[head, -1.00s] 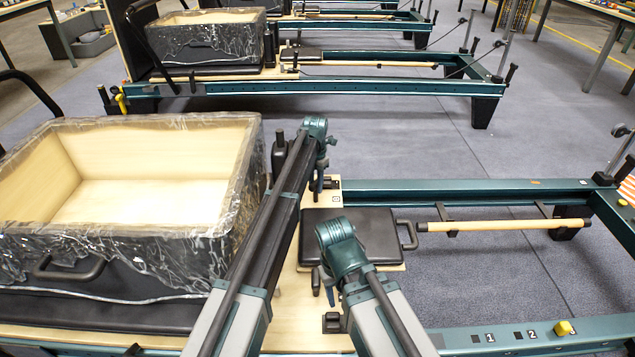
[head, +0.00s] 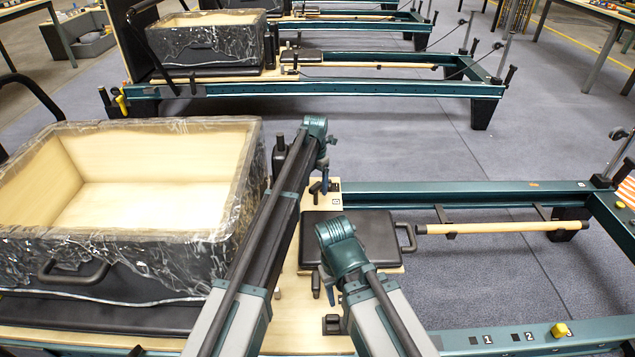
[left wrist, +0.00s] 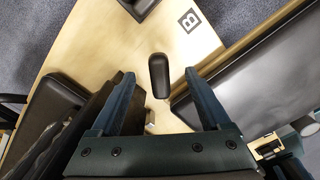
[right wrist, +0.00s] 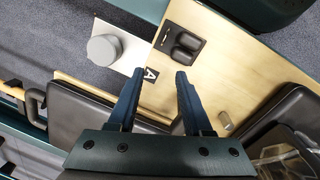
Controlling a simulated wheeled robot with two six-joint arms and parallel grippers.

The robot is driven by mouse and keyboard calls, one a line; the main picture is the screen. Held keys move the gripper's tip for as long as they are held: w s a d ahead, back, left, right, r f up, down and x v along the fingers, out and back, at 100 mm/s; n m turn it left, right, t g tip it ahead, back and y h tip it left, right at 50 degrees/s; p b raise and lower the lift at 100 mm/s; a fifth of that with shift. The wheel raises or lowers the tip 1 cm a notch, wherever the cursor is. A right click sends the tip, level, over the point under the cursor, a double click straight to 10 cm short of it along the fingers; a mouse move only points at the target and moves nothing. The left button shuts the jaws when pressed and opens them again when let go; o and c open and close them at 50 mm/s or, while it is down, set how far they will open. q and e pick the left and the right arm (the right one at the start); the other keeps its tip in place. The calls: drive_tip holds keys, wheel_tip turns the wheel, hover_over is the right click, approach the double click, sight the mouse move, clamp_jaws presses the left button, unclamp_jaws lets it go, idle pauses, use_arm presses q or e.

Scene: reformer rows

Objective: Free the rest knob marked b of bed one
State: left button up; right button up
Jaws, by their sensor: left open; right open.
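A dark upright knob (left wrist: 159,75) stands on the pale wooden board near the square label marked B (left wrist: 188,20). My left gripper (left wrist: 158,74) is open, with a blue finger on each side of the knob in the left wrist view; I see gaps and cannot tell the height between them. In the head view my left gripper (head: 323,185) is at the board's far end, beside the B label (head: 336,202). My right gripper (right wrist: 160,72) is open and empty over the near end, by the label marked A (right wrist: 151,74) and a black holder (right wrist: 180,42).
A plastic-wrapped wooden box (head: 130,195) stands left of the arms. A black padded headrest (head: 350,238) with a handle lies right of the board. A wooden bar (head: 500,227) and teal rails (head: 460,187) extend right. Another bed (head: 320,88) stands behind.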

use_arm(q)
drive_tip(key=shift+r+p, duration=2.4)
drive_tip(key=shift+r, duration=0.4)
use_arm(e)
wheel_tip(320, 180, up, 6)
drive_tip(key=shift+f, duration=0.25)
use_arm(q)
drive_tip(key=shift+f, duration=0.15)
